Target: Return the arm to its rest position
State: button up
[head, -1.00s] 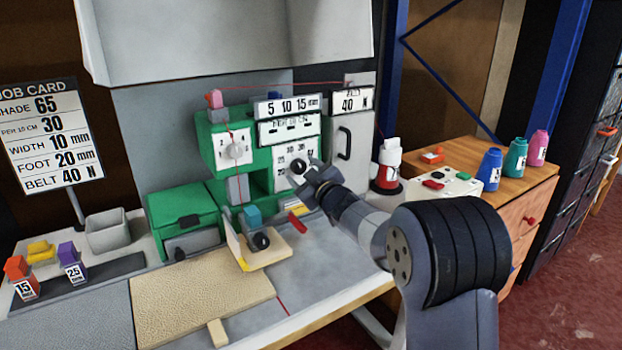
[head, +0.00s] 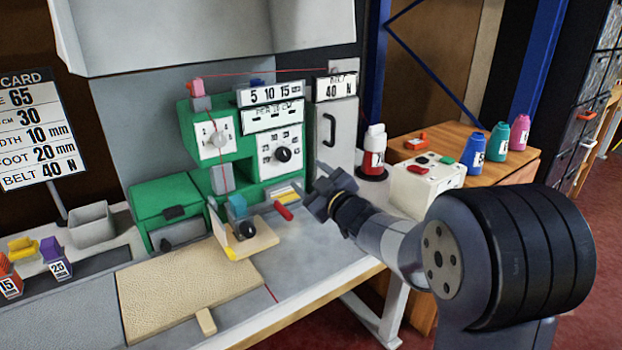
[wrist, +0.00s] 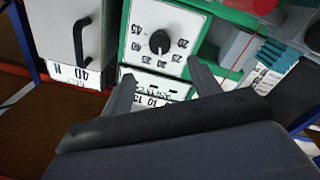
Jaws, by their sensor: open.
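My gripper (head: 325,192) is open and empty in the head view. It hangs in the air in front of the right side of the green binding machine (head: 155,195), apart from it. In the wrist view its two fingers (wrist: 160,85) stand spread with nothing between them. Beyond them is the machine's white dial plate with a black knob (wrist: 159,42). My arm reaches in from the lower right of the head view.
A tan rug piece (head: 185,295) lies on the grey bench. A grey cabinet (head: 338,130) stands right of the machine. A job card (head: 38,135) stands left.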

aim_at(286, 157)
jog(key=shift+w, duration=0.1)
jog(key=x, duration=1)
jog(key=shift+w+a, duration=0.25)
jog(key=shift+w, duration=0.05)
jog(key=shift+s+d, duration=0.15)
